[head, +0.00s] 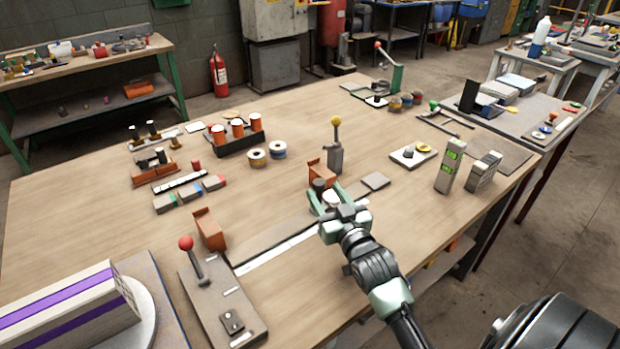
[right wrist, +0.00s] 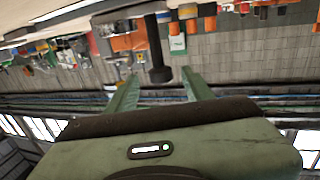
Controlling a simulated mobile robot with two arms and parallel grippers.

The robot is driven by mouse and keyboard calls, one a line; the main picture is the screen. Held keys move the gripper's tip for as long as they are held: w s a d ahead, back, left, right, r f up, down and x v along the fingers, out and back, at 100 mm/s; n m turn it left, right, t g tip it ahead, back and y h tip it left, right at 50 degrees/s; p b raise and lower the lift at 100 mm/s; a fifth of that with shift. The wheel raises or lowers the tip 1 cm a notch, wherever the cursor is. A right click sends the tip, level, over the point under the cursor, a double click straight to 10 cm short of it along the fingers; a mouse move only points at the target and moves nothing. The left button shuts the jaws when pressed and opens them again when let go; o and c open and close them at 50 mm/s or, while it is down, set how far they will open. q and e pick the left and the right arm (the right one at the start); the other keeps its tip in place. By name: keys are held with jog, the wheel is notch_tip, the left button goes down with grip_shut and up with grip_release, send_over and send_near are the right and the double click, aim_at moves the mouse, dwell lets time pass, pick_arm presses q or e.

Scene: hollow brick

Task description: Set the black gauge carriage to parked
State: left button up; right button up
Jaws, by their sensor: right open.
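My right gripper (head: 326,192) is open at the far end of a dark flat rail (head: 272,233) with a white strip along its near side. A black knob (head: 319,184), seemingly the gauge carriage's, shows at its fingertips, beside an orange end block (head: 323,171). In the right wrist view, the black knob on its post (right wrist: 158,58) appears between the tips of the two green fingers (right wrist: 160,78), with gaps on both sides. The carriage's base is largely hidden by the gripper. Another orange block (head: 209,230) stands at the rail's near end. My left gripper is out of view.
A yellow-knobbed lever (head: 335,145) stands just behind the gripper. A red-knobbed lever on a grey base (head: 215,290) stands near the rail's near end. Two upright grey boxes (head: 450,168) (head: 484,171) are to the right. Bare wood lies between.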

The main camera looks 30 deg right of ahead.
aim_at(317, 179)
jog(key=w, duration=0.3)
jog(key=shift+w+d+r, duration=0.1)
jog(key=shift+d+r, duration=0.2)
jog(key=shift+r, duration=0.1)
jog(key=shift+w+d+f+p, duration=0.1)
jog(key=shift+w+d+p, duration=0.05)
jog(key=shift+w, duration=0.45)
jog(key=shift+w+d+f+p, duration=0.1)
jog(key=shift+w+p, duration=0.05)
jog(key=shift+w, duration=1)
grip_shut()
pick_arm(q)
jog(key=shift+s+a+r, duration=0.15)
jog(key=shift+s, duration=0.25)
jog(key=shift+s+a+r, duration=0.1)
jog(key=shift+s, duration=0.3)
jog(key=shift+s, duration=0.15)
